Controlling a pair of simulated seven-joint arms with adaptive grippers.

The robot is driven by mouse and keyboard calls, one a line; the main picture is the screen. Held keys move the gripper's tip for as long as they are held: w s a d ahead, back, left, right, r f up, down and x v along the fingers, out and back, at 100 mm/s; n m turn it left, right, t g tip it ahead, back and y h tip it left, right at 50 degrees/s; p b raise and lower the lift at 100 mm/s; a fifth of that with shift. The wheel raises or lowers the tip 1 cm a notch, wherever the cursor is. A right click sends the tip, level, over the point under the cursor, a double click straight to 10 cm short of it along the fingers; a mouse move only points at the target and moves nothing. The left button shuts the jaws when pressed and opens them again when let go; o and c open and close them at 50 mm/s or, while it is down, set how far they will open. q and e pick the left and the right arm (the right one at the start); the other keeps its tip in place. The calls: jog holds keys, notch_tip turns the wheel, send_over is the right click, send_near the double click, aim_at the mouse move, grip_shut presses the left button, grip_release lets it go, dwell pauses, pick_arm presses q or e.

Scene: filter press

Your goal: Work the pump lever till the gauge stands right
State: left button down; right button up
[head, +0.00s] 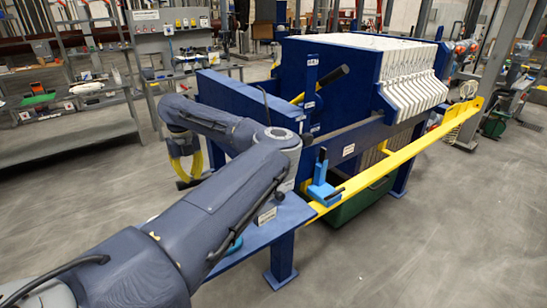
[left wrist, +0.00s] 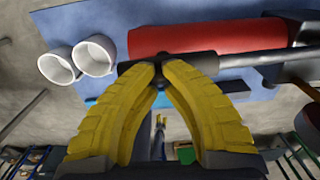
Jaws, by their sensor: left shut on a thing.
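My left gripper (head: 187,180) reaches down at the left end of the blue filter press (head: 345,60) in the head view. In the left wrist view its yellow fingers (left wrist: 160,72) are shut on the dark end of a lever (left wrist: 137,68). A grey metal rod (left wrist: 262,57) runs from that end to the right. A red cylinder (left wrist: 205,38) lies just beyond it over a blue plate (left wrist: 105,18). In the head view my arm hides most of the pump area. I cannot make out a gauge face in either view. My right gripper is not in view.
Two white cup-like rings (left wrist: 97,55) sit on the plate's edge. A long yellow beam (head: 405,152) runs along the press. Shelves (head: 70,135) stand at the left. The floor in front is clear.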

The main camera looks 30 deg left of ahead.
pick_arm(q)
notch_tip(320, 180, up, 11)
jog(key=w, duration=0.1)
jog(key=shift+w+d+r, duration=0.2)
jog(key=shift+w+d, duration=0.15)
jog(key=shift+d, duration=0.05)
dwell(2.3)
dwell(2.3)
